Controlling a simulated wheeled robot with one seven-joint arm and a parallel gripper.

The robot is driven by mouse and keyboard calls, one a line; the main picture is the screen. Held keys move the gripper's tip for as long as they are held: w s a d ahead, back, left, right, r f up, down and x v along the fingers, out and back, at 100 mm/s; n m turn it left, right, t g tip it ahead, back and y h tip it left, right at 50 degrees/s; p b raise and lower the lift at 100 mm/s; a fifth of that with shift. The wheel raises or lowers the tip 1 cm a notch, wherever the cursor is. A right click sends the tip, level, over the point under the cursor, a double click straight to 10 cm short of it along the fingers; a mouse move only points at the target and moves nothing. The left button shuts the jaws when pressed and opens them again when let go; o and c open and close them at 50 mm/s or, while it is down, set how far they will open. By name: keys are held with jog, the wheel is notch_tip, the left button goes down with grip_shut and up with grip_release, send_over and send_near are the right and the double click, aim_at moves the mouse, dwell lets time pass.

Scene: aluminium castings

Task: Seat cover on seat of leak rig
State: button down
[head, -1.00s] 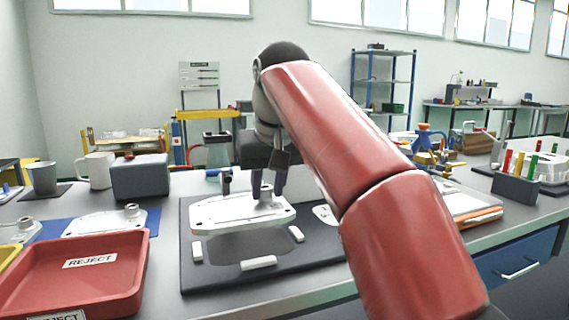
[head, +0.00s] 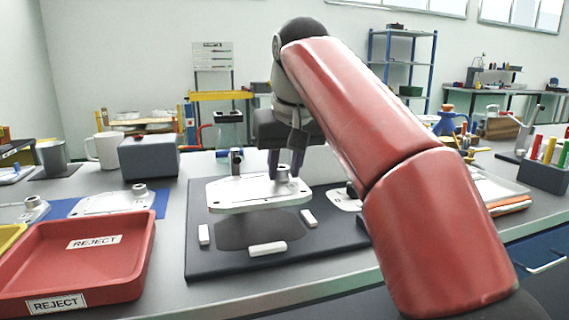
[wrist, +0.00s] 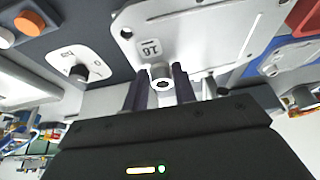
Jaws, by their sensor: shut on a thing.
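The cover (head: 258,193) is a flat silver casting with a round boss, and it also fills the top of the wrist view (wrist: 200,32). My gripper (head: 287,166) is shut on the cover's boss, with a dark finger on each side of it; the fingers also show in the wrist view (wrist: 160,88). The cover is roughly level and appears raised above the leak rig (head: 205,262). The rig is a dark plate with white blocks around a dark grey seat (head: 260,232). The cover hides the back of the seat.
A red reject tray (head: 135,278) stands at the left front. Another cover (head: 112,204) lies on a blue mat behind it. A grey box (head: 148,158) and white mug (head: 104,150) stand further back. A knob panel (wrist: 80,68) shows beside the cover in the wrist view.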

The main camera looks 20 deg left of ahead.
aim_at(285, 184)
jog(key=shift+f+b, duration=1.6)
jog(key=shift+f, duration=0.7)
jog(key=shift+r+p, duration=0.1)
jog(key=shift+p, duration=0.6)
jog(key=shift+f+b, duration=0.8)
jog(key=shift+f, duration=0.3)
jog(key=c, duration=1)
grip_release()
jog(key=shift+c, duration=0.2)
jog(key=p+v, duration=0.3)
jog(key=v, duration=0.4)
jog(key=shift+s+d+r, duration=0.1)
jog(key=shift+r, duration=0.3)
